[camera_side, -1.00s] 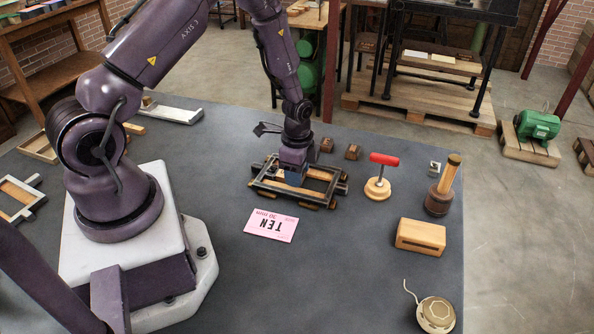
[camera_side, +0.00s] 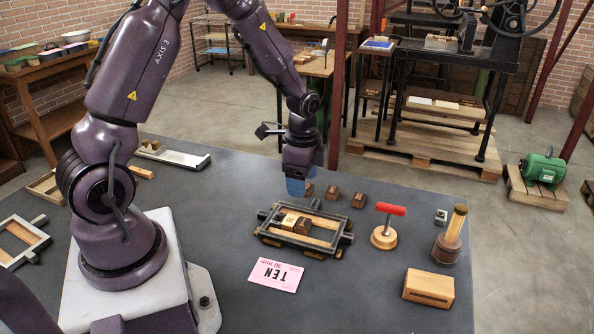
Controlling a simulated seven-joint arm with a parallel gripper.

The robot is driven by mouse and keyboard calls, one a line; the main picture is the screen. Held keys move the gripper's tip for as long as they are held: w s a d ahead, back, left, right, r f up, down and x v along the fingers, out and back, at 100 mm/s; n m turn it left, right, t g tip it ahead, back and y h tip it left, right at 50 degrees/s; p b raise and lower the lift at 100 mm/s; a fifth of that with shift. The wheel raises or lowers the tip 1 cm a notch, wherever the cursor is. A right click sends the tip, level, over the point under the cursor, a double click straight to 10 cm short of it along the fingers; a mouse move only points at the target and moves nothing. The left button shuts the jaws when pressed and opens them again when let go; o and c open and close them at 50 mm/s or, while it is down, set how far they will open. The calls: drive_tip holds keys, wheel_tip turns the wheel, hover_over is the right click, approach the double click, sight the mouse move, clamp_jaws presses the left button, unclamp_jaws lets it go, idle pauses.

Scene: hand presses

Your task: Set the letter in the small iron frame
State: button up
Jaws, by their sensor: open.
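The small iron frame (camera_side: 341,238) lies on the dark table right of the middle, with wooden strips in it. A letter block (camera_side: 303,227) with a dark side stands inside it, beside a paler piece (camera_side: 289,220). Several small brown letter blocks stand behind the frame: a right one (camera_side: 358,200), a middle one (camera_side: 332,193) and a left one (camera_side: 309,189) partly hidden by my gripper. My gripper (camera_side: 296,190), with blue fingers, is open and points down behind the frame, close to the left block. Whether it touches that block cannot be told.
A larger frame (camera_side: 22,242) lies far left.

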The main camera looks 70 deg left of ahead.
drive_tip(key=s+d+r+n+t, duration=0.2)
drive_tip(key=s+d+r+n, duration=0.15)
drive_tip(key=r, duration=0.65)
drive_tip(key=s+d+r+n+t, duration=0.2)
drive_tip(key=s+d+r, duration=0.3)
drive_tip(key=r, duration=0.4)
drive_tip(key=s+d+r+n+t, duration=0.1)
drive_tip(key=s+d+r+n, duration=0.2)
drive_tip(key=s, duration=0.3)
drive_tip(key=shift+s+d+r+t, duration=0.25)
drive_tip(key=shift+s+r+t, duration=0.05)
